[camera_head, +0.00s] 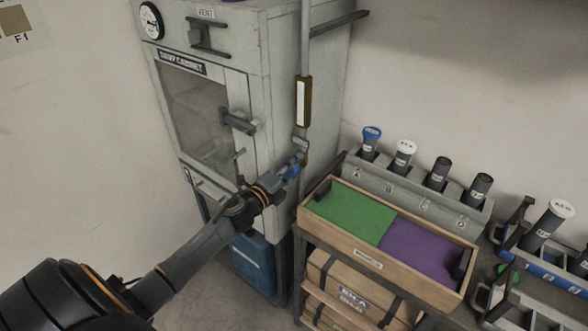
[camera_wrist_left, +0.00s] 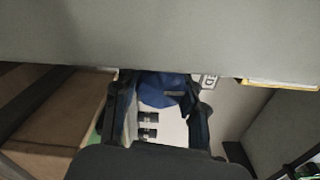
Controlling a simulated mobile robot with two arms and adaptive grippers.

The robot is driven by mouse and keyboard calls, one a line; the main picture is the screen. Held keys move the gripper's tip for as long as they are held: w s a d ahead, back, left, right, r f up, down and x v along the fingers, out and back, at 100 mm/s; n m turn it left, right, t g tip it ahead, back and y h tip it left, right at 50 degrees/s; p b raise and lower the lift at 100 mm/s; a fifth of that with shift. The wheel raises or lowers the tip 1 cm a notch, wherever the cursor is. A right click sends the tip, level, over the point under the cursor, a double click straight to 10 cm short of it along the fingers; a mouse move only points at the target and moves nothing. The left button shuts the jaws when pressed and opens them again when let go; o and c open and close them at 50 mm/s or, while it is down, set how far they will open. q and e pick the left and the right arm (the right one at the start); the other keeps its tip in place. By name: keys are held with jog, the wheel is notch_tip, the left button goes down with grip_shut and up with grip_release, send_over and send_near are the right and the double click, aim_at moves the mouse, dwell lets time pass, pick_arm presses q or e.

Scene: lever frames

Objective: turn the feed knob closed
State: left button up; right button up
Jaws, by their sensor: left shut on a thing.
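The feed knob (camera_head: 291,171) is blue and sits on the pipe at the right side of the grey cabinet, below a small label. My left gripper (camera_head: 296,164) reaches it from the lower left and is shut on it. In the left wrist view the blue knob (camera_wrist_left: 163,90) lies between the two dark fingers of my left gripper (camera_wrist_left: 160,105). Part of the knob is hidden by the fingers, and its turned angle is hard to tell. My right gripper is not in view.
The grey cabinet (camera_head: 262,75) with a glass door and protruding handle (camera_head: 238,122) stands behind the arm. A wooden tray (camera_head: 345,239) with green and purple halves is at right, before a rack (camera_head: 420,200) of capped tubes. A blue bin (camera_head: 253,262) stands below.

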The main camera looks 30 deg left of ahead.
pick_arm(q)
jog(key=shift+m, duration=0.5)
jog(key=o, duration=0.9)
jog(key=shift+s, duration=0.1)
jog(key=s, duration=1.2)
jog(key=shift+a, duration=0.45)
jog(key=shift+w, duration=0.1)
